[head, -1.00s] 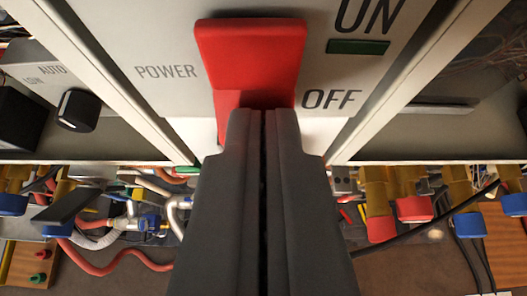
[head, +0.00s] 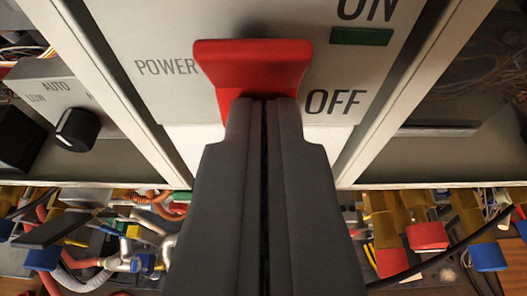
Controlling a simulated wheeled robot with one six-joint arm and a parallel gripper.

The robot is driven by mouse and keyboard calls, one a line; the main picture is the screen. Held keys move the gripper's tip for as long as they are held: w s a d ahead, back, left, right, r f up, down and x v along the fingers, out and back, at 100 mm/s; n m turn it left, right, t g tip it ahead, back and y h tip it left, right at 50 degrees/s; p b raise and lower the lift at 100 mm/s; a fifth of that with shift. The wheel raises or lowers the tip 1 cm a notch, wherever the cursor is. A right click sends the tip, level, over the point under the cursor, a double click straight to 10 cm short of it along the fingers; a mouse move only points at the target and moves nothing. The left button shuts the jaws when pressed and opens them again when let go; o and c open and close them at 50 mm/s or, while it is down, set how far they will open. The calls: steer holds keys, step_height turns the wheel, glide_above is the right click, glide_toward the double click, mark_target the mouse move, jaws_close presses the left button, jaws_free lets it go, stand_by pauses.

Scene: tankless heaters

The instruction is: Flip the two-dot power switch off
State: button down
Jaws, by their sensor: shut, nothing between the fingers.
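The red power switch (head: 250,66) is on the pale panel (head: 180,30) straight ahead, between the word POWER on its left and ON and OFF on its right. No dots show on the part in view. My gripper (head: 264,104) is shut and empty, pointing up the picture. Its fingertips overlap the lower part of the switch and hide it; they look to be against it, but I cannot tell contact for sure. A dark green indicator (head: 361,36) sits between ON and OFF.
A grey panel with a black AUTO/LOW knob (head: 77,130) is at left. White frame edges (head: 412,92) flank the switch panel. Below are hoses, yellow pipes with blue and red-ended handles (head: 427,236), and a black cable at right.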

steer(key=shift+w+r, duration=0.1)
steer(key=shift+w, duration=0.05)
steer(key=shift+r, duration=0.75)
steer(key=shift+r, duration=0.15)
steer(key=r+v, duration=0.2)
steer(key=v, duration=1.1)
steer(key=shift+r, duration=0.35)
steer(key=shift+f+g, duration=0.55)
steer(key=shift+g, duration=0.55)
